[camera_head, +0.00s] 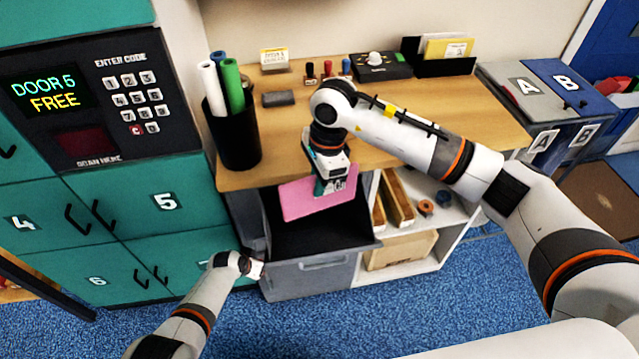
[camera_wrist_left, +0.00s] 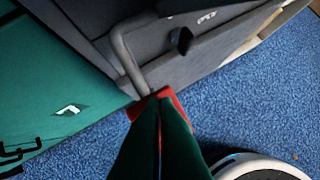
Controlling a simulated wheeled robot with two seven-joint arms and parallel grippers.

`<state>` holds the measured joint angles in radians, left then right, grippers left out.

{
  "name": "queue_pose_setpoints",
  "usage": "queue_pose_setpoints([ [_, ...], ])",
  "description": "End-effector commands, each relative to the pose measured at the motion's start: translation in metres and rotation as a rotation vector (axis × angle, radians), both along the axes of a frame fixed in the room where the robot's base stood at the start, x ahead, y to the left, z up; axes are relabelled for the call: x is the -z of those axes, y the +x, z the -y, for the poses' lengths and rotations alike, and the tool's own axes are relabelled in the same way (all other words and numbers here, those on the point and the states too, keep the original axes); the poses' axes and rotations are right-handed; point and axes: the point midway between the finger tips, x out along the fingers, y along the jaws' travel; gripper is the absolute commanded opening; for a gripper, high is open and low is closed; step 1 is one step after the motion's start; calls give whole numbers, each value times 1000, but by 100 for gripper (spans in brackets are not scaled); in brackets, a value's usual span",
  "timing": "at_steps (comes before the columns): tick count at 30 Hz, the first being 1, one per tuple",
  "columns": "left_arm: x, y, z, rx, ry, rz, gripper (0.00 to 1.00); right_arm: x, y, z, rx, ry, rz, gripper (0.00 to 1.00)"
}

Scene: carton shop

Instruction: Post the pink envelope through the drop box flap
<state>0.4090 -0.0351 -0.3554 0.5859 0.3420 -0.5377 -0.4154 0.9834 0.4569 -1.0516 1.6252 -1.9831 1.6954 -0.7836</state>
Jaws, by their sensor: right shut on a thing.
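The pink envelope (camera_head: 318,194) is held by my right gripper (camera_head: 328,182), which is shut on it. It hangs over the dark opening of the grey drop box (camera_head: 310,275), under the wooden counter, with the flap (camera_head: 318,246) standing open. Whether its lower edge is inside the opening is unclear. My left gripper (camera_head: 257,270) is low beside the drop box's left side. In the left wrist view its dark green fingers (camera_wrist_left: 160,105) are together at the red end of a grey lever (camera_wrist_left: 122,55); whether they grip it is unclear.
Teal lockers (camera_head: 150,215) stand at left. The counter (camera_head: 285,135) carries a black cup (camera_head: 232,140) of rolls and a dark tray (camera_head: 438,62). An open shelf with cardboard (camera_head: 400,250) is right of the drop box. Grey and blue bins (camera_head: 570,85) stand further right. Blue carpet is clear in front.

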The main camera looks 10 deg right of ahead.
Motion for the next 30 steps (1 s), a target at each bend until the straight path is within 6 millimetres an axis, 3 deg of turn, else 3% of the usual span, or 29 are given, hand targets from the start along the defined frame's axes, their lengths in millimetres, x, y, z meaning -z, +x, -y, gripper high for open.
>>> queue_pose_setpoints([
  [1,18,-17,2,4,3,-34,0,4,0,0,0,0,0,0],
  [11,18,-17,2,3,2,-34,0,7,0,0,0,0,0,0],
  [30,17,-17,2,2,2,-35,0,45,1,0,1,-1,0,0],
])
